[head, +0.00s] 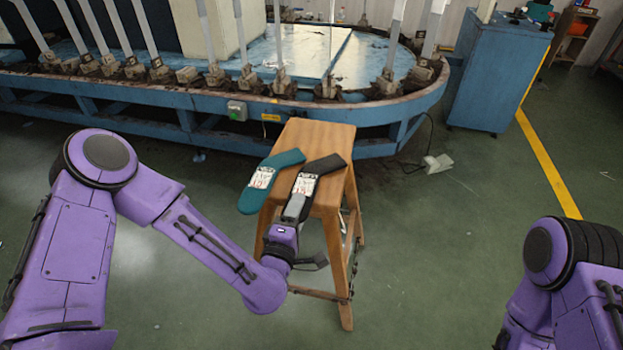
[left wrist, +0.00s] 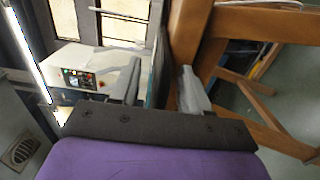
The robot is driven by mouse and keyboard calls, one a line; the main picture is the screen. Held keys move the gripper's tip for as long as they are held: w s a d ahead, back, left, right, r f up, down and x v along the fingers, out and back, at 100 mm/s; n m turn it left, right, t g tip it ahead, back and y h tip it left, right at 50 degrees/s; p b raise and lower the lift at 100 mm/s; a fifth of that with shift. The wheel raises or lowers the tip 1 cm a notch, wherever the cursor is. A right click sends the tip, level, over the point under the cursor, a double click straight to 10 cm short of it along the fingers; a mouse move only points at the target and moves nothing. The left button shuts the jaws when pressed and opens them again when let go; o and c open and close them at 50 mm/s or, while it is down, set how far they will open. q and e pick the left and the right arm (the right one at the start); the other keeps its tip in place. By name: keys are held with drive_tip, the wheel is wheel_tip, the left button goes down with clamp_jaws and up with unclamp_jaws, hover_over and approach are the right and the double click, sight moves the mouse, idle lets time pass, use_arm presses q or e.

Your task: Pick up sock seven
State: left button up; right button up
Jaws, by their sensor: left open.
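A teal sock (head: 272,180) and a black sock (head: 322,167) lie side by side on a wooden stool (head: 318,136). Each has a white label with marks too small to read surely, so I cannot tell which is sock seven. My left gripper (head: 294,207) is at the stool's front edge, by the near end of the black sock, and covers part of that end.
A blue machine (head: 390,112) with upright pale boards (head: 281,40) runs behind the stool. A blue cabinet (head: 495,75) stands at the back right. A cable and a small pale thing (head: 437,163) lie on the floor. The green floor right of the stool is mostly clear.

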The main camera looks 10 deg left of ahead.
use_arm(q)
drive_tip(key=c, duration=0.8)
drive_tip(key=shift+r, duration=0.1)
